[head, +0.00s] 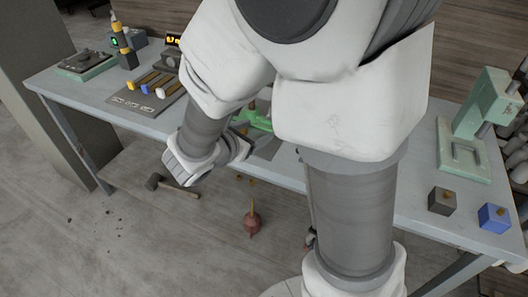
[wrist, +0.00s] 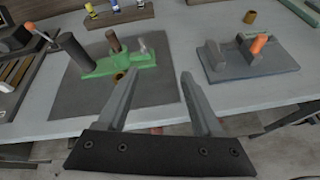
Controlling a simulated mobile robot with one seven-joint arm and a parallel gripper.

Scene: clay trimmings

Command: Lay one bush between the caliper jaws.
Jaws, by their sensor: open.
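In the wrist view my gripper (wrist: 155,85) is open and nothing shows between its fingers. It is over the bench's front edge and points toward a green fixture (wrist: 110,68) on a dark mat. A small brass-coloured ring, which looks like a bush (wrist: 119,77), is at the fixture's front, near the left fingertip. I cannot tell for certain which part is the caliper jaws. In the head view my arm hides most of the green fixture (head: 256,121) and the fingers are hard to make out.
A grey stand with an orange cylinder (wrist: 259,44) is at right in the wrist view. In the head view, a pale green press (head: 465,155), a grey box (head: 441,201) and a blue box (head: 493,218) occupy the bench's right end. A hammer (head: 178,189) lies on the floor.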

